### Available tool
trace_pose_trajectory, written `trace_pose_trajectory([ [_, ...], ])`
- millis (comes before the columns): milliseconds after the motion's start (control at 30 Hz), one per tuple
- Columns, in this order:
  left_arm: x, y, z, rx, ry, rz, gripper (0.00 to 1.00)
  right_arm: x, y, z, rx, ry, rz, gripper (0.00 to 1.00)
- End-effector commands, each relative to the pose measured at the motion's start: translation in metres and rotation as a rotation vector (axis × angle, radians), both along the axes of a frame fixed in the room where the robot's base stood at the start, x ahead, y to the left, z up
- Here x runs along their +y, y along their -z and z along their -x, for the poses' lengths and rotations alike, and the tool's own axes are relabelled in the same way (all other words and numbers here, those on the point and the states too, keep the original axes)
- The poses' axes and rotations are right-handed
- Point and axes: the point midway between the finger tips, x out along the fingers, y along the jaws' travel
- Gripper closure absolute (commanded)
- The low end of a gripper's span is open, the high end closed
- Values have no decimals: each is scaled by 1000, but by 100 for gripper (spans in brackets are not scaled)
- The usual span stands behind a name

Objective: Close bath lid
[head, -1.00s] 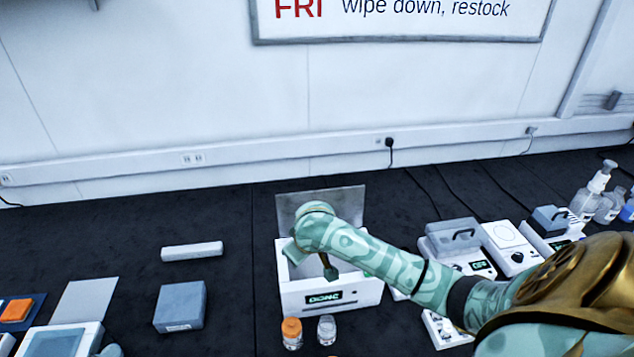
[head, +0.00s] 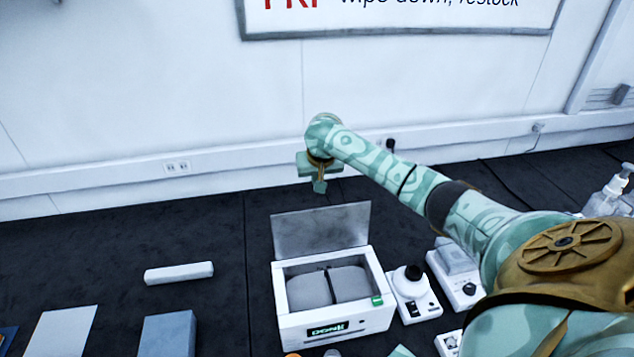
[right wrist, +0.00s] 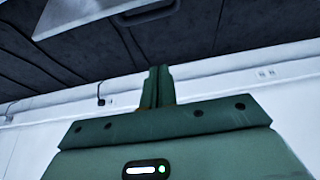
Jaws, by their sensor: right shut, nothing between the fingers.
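The bath (head: 335,323) is a white box with a green-lit display on its front. Its grey lid (head: 320,230) stands open, upright along the back edge and leaning slightly back. A rounded grey thing with a dark band sits inside the bath. My right gripper (head: 320,186) is above the lid's top edge, apart from it, pointing down, and empty. In the right wrist view its fingers (right wrist: 157,86) are shut together. My left gripper is not in view.
A small white device with a black knob (head: 414,290) stands close to the bath's right side. A white bar (head: 179,272) and a blue-grey block (head: 167,335) lie to the left. The wall (head: 120,110) rises behind. Dark bench around the lid is clear.

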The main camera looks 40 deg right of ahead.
Motion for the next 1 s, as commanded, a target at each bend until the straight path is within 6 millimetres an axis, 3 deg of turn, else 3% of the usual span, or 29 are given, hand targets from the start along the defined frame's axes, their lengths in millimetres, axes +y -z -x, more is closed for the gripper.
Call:
trace_pose_trajectory([
  [100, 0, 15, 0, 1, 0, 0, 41, -5, 28, -9, 2, 2, -1, 100],
  [367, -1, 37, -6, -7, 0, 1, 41, -15, 74, -27, 2, 1, 1, 100],
  [433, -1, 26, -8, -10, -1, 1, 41, -10, 67, -15, 1, -5, 4, 100],
  [633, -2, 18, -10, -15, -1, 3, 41, 2, 68, 4, 0, -4, 4, 100],
  [1000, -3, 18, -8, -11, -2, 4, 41, 5, 70, 9, -1, -3, 2, 100],
])
